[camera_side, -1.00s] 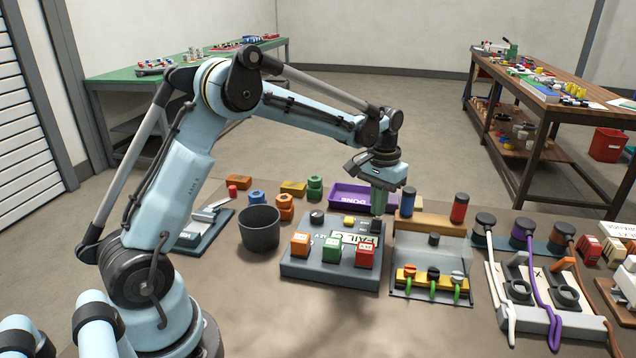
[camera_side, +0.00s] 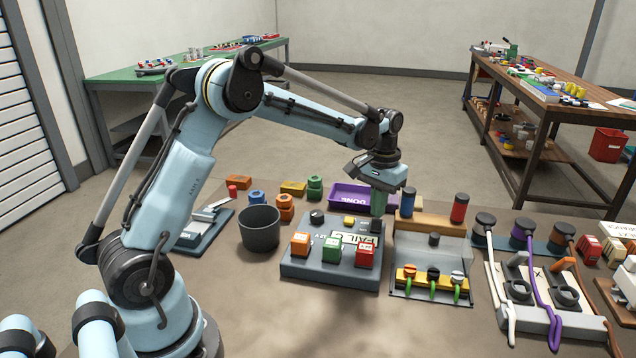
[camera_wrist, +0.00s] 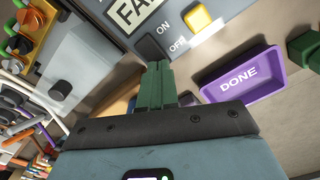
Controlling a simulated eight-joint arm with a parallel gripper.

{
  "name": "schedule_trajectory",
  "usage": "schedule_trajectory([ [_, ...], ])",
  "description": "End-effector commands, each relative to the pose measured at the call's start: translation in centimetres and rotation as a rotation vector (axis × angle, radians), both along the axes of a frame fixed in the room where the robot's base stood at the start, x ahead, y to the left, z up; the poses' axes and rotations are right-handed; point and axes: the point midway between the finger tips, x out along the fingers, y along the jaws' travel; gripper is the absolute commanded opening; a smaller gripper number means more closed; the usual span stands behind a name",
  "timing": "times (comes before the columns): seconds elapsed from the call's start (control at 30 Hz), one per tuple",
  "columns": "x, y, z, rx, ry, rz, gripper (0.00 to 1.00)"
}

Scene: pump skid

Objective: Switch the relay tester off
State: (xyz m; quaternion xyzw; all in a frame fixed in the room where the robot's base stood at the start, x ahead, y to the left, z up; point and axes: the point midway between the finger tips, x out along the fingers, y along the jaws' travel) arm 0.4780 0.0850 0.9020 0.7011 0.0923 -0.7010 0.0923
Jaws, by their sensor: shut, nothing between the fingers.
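The relay tester (camera_side: 300,268) is a grey box on the bench, with orange, green and red blocks on its front part. Behind them are a black knob (camera_side: 317,216), a yellow button (camera_side: 349,221) and a FAIL panel (camera_side: 368,238). My gripper (camera_side: 378,210) also shows at the tester's back right corner.
A purple DONE tray (camera_side: 345,194) lies close behind my gripper. A dark bin (camera_side: 259,230) stands left of the tester. To the right are a case with yellow strip and green wires (camera_side: 432,280), and blue and red cylinders (camera_side: 459,208).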

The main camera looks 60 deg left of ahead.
Motion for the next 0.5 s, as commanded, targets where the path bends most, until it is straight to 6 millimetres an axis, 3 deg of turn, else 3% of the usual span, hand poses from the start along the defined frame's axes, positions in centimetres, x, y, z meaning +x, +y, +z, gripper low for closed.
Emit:
schedule_trajectory([
  [0.5, 0.02, 0.01, -0.74, 0.000, 0.000, 0.000, 0.00],
])
